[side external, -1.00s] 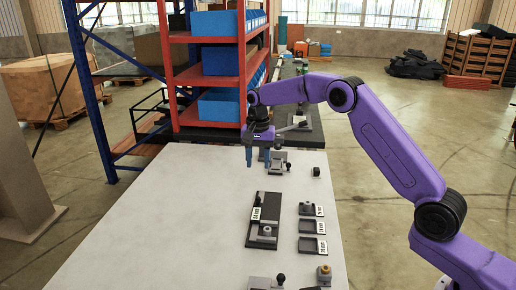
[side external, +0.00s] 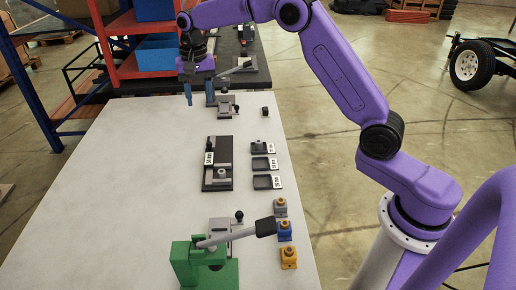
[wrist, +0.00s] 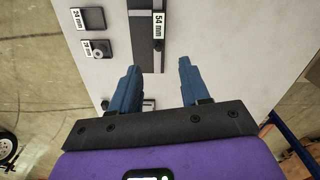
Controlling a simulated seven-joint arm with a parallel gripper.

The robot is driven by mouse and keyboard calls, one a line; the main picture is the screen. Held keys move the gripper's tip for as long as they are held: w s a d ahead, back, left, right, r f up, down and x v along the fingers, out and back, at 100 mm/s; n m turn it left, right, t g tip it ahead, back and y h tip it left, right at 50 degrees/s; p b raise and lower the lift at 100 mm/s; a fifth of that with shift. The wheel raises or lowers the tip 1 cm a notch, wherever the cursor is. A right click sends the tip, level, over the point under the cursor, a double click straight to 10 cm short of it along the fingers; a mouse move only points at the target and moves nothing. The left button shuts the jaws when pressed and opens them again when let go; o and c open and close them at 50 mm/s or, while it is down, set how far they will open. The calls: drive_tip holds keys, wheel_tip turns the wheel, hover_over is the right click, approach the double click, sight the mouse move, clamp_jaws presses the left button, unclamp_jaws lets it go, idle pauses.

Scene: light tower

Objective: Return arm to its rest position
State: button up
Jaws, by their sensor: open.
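My gripper (side external: 199,98) is open and empty, its two blue fingers pointing down above the far end of the white table. In the side external view it hangs just left of a small grey fixture (side external: 224,110). In the wrist view my gripper (wrist: 158,66) shows two spread blue fingers with nothing between them. Beyond them lies a long dark tray (side external: 210,182) with a "54 mm" label; its label (wrist: 159,25) also shows in the wrist view. The purple arm reaches out from its base at the right.
Small labelled dark trays (side external: 261,164) stand in a row right of the long tray. Several knobbed blocks (side external: 284,230) line the near right edge. A green lever press (side external: 186,265) stands at the near end. A red shelf (side external: 112,62) rises behind the table. The table's left half is clear.

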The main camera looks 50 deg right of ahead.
drive_tip(key=s+a+r+n, duration=0.1)
drive_tip(key=s+a+n, duration=0.3)
drive_tip(key=s, duration=0.6)
drive_tip(key=s+a+r+n, duration=0.2)
drive_tip(key=s+n, duration=0.3)
drive_tip(key=s, duration=0.6)
drive_tip(key=s+d+f+n, duration=0.2)
drive_tip(key=s+d+n, duration=0.2)
drive_tip(key=s, duration=0.7)
drive_tip(key=s+d+f+n, duration=0.2)
drive_tip(key=s+d+n, duration=0.2)
drive_tip(key=s, duration=0.7)
drive_tip(key=shift+f+n, duration=0.2)
drive_tip(key=shift+n, duration=1)
